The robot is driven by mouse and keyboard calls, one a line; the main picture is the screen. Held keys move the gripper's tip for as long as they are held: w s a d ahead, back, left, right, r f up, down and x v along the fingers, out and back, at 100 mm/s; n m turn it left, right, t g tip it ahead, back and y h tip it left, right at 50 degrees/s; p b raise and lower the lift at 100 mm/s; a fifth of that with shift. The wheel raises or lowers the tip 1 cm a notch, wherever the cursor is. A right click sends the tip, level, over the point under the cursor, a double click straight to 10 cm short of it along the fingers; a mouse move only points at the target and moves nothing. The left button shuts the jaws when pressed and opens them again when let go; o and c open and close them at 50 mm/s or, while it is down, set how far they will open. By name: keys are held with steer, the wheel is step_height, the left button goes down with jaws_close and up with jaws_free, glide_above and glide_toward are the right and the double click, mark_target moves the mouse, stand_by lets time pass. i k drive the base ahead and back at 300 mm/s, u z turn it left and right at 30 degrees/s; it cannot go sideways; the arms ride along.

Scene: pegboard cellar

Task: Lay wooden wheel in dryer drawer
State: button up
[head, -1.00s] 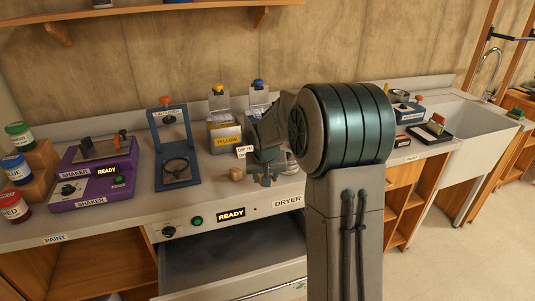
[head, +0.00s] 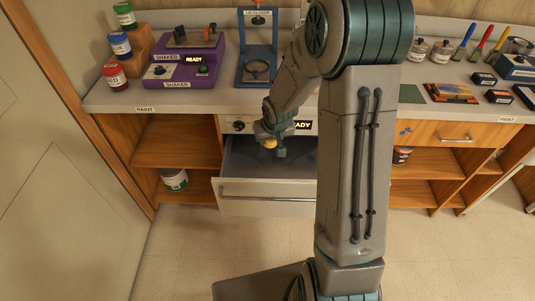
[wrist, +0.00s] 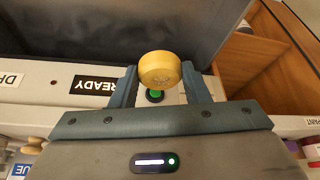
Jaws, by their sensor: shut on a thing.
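The wooden wheel (wrist: 160,69) is a small yellow-tan round piece between my fingertips in the wrist view. My gripper (wrist: 162,80) is shut on it from both sides. In the head view the wheel (head: 270,144) shows at the tips of my gripper (head: 273,142), which points down over the open dryer drawer (head: 250,197). The drawer is pulled out under the counter, with a light front and a dark inside that looks empty where visible. The wheel appears held above the drawer floor; its exact height is unclear. My arm hides the drawer's right end.
The dryer panel with its READY display (wrist: 95,85) and green button (wrist: 155,96) lies close by the gripper. A purple shaker (head: 185,62), a blue lid closer stand (head: 257,50) and paint jars (head: 115,76) stand on the counter. Open shelves (head: 178,145) flank the drawer.

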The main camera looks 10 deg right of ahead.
mark_target(296, 176)
steer(key=u, duration=3.35)
steer(key=k, duration=2.35)
steer(key=z, duration=1.5)
steer(key=i, duration=0.5)
steer(key=z, duration=0.1)
